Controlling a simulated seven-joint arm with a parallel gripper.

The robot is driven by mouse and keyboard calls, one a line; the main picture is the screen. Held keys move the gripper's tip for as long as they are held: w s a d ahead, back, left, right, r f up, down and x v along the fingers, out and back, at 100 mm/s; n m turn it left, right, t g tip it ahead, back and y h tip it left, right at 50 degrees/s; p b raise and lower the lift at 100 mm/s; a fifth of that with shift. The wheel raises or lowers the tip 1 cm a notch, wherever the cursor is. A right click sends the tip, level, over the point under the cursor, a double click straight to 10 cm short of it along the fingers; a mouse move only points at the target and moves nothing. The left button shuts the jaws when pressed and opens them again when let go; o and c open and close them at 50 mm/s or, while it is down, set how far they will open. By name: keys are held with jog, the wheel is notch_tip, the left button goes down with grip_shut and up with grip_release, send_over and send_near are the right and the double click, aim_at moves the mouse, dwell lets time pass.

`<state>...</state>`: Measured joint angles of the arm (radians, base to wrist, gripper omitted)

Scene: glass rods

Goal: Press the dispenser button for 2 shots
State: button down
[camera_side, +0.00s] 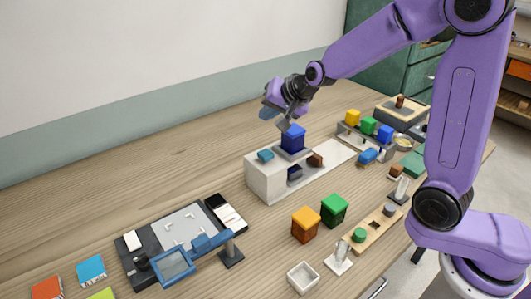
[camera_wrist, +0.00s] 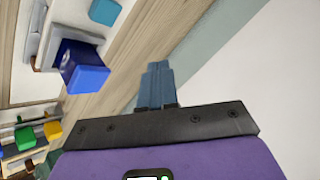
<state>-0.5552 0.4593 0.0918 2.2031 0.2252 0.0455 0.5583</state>
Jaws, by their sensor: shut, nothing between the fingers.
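The dispenser is a white block (camera_side: 265,181) in the middle of the table, with a teal raised pad (camera_side: 265,156) on top that looks like its button. A blue canister (camera_side: 293,139) stands at the dispenser, right of the pad. In the wrist view the canister (camera_wrist: 85,76) is at the left and the teal pad (camera_wrist: 105,11) is at the top edge. My gripper (camera_side: 269,113) is in the air above the dispenser, apart from the pad. Its blue fingers (camera_wrist: 157,78) are shut and empty.
An orange box (camera_side: 305,224) and a green box (camera_side: 334,210) stand in front of the dispenser. A rack of coloured boxes (camera_side: 368,126) is at the back right. A dark tray (camera_side: 150,250) and a blue-framed magnifier (camera_side: 173,266) are at front left.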

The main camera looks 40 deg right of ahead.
aim_at(269, 154)
jog(key=shift+d+r, duration=0.1)
jog(key=shift+r, duration=0.1)
dwell(0.3)
jog(key=shift+f, duration=4.45)
jog(key=shift+f, duration=0.4)
jog(key=shift+f, duration=0.75)
jog(key=shift+r, duration=1.2)
